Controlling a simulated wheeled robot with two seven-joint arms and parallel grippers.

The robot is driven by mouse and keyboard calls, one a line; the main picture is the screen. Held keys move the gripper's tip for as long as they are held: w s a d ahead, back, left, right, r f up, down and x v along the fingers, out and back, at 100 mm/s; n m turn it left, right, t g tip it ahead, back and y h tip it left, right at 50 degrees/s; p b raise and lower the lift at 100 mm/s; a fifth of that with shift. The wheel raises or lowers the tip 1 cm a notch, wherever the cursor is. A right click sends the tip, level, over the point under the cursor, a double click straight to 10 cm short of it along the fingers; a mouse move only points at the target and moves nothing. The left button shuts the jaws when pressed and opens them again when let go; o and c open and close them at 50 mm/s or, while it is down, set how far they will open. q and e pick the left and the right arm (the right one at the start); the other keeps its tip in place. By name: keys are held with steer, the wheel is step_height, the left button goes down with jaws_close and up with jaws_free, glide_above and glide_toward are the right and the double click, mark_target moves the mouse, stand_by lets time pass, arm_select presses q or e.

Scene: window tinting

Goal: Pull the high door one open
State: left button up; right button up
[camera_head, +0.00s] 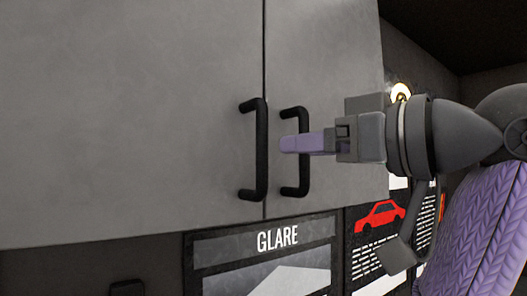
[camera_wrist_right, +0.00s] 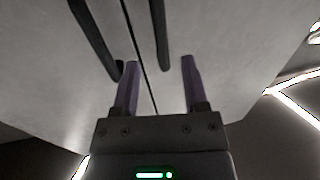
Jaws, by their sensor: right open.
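A grey high cabinet has two doors that meet at a vertical seam, the left door (camera_head: 130,110) and the right door (camera_head: 335,70). Both look shut. Each carries a black bar handle by the seam, the left handle (camera_head: 258,150) and the right handle (camera_head: 303,180). My right gripper (camera_head: 288,143) comes in from the right, its purple fingers across the right handle's middle. In the wrist view the open fingers (camera_wrist_right: 160,68) point at the doors. The right handle (camera_wrist_right: 160,35) lies between them in the picture; the left handle (camera_wrist_right: 95,40) is outside. Contact cannot be told. My left gripper is out of view.
Below the cabinet hang a GLARE poster (camera_head: 265,250) and a dark poster with a red car (camera_head: 380,215). A small lit lamp (camera_head: 400,90) glows behind my right wrist. The space in front of the left door looks clear.

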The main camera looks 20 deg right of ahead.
mark_target(267, 148)
steer(key=p+x, duration=0.3)
steer(key=x, duration=0.4)
steer(key=shift+a+r, duration=0.1)
steer(key=shift+r, duration=0.05)
steer(key=shift+w, duration=0.15)
jaws_close()
stand_by(0.9)
